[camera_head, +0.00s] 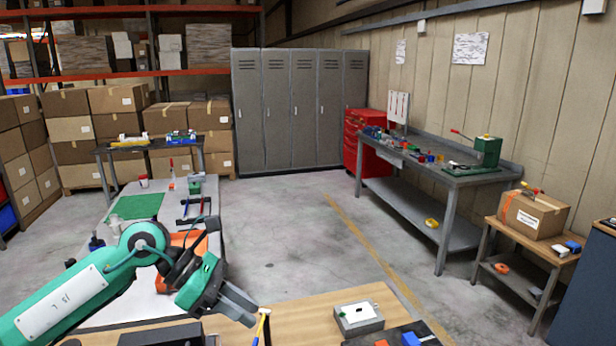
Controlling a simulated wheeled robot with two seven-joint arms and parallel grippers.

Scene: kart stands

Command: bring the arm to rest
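My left arm comes in from the lower left, with a teal and white forearm. My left gripper (250,312) has grey fingers that point right and down, above the near left edge of the wooden table (290,312). No object shows in it, but the angle does not show clearly whether the fingers are apart. My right gripper is not in view.
A grey box (358,318), a yellow-handled tool (261,326) and a dark tray (408,337) are on the near table. A white table (115,208) with a green mat stands behind my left arm. A workbench (425,170) lines the right wall. The middle floor is clear.

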